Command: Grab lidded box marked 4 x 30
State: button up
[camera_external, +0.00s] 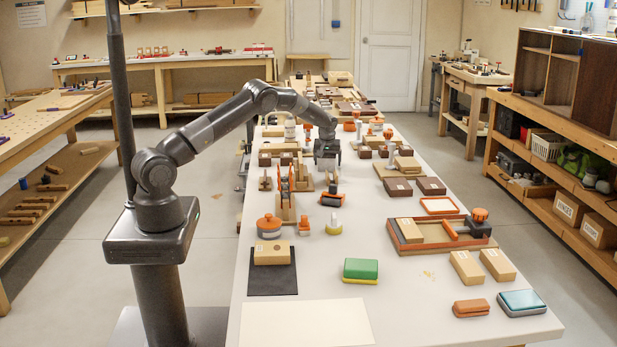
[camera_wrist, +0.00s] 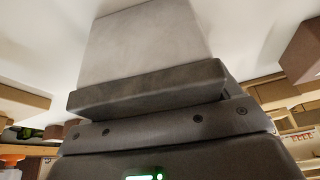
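I cannot read the marking 4 x 30 on any box. Two dark brown box-like blocks (camera_external: 398,187) sit side by side on the long white table, right of its middle, and the left one seems to bear a small pale label. Two labelled tan boxes, one (camera_external: 568,209) left of the other (camera_external: 598,231), sit on the right bench's low shelf. My gripper (camera_external: 327,160) hangs over the far middle of the table, left of the brown blocks and apart from them. Its fingers are too small to judge there. The wrist view mostly shows grey gripper parts, with no clear finger gap.
The white table (camera_external: 410,300) is crowded around and beyond my gripper with wooden blocks and orange-handled tools. A wooden tray with a clamp (camera_external: 437,233) and a green-topped block (camera_external: 360,269) lie nearer. The near table has bare patches. Floor is clear on the right.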

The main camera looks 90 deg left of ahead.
jog(key=c, duration=1.1)
jog(key=shift+o, duration=0.2)
jog(key=shift+r, duration=0.1)
